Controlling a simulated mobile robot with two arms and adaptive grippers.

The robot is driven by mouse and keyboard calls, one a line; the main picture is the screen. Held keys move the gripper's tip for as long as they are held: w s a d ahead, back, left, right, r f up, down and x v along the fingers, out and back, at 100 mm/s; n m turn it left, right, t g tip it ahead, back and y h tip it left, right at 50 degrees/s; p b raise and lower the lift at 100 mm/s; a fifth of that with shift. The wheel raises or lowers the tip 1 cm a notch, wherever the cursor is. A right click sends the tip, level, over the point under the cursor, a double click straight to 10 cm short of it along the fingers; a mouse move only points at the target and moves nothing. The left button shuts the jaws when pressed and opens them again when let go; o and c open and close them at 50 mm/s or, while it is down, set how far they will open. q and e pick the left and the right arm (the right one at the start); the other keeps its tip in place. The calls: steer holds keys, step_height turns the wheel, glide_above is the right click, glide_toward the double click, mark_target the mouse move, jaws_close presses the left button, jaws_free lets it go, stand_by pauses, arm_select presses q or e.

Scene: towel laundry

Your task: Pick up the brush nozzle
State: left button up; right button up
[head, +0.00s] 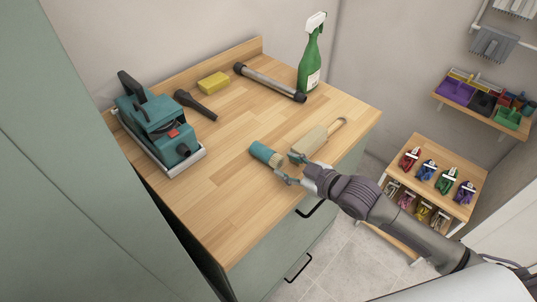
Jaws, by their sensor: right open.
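The brush nozzle (263,152), a short teal cylinder with pale bristles at its right end, lies on its side on the wooden worktop near the front edge. My right gripper (287,166) reaches in from the lower right. I cannot tell whether a finger touches the bristles. My left gripper is not in view.
A beige brush with a looped handle (309,143) lies close behind my right gripper. A black crevice nozzle (195,105), yellow sponge (213,82), grey tube (270,83), green spray bottle (310,62) and teal machine (157,125) stand further back. The worktop's front left (225,210) is clear.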

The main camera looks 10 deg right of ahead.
mark_target(279, 161)
steer(key=shift+w+a, duration=0.2)
steer(key=shift+w, duration=0.1)
steer(key=p+x, duration=0.1)
steer(key=x, duration=0.2)
steer(key=shift+w+a, duration=0.2)
steer(key=shift+w, duration=0.15)
steer(key=shift+w+a+f+p, duration=0.2)
steer(key=shift+w+f+p, duration=0.1)
steer(key=shift+w, duration=0.1)
steer(key=shift+s+r, duration=0.1)
steer(key=shift+c, duration=1.2)
steer(key=c, duration=0.5)
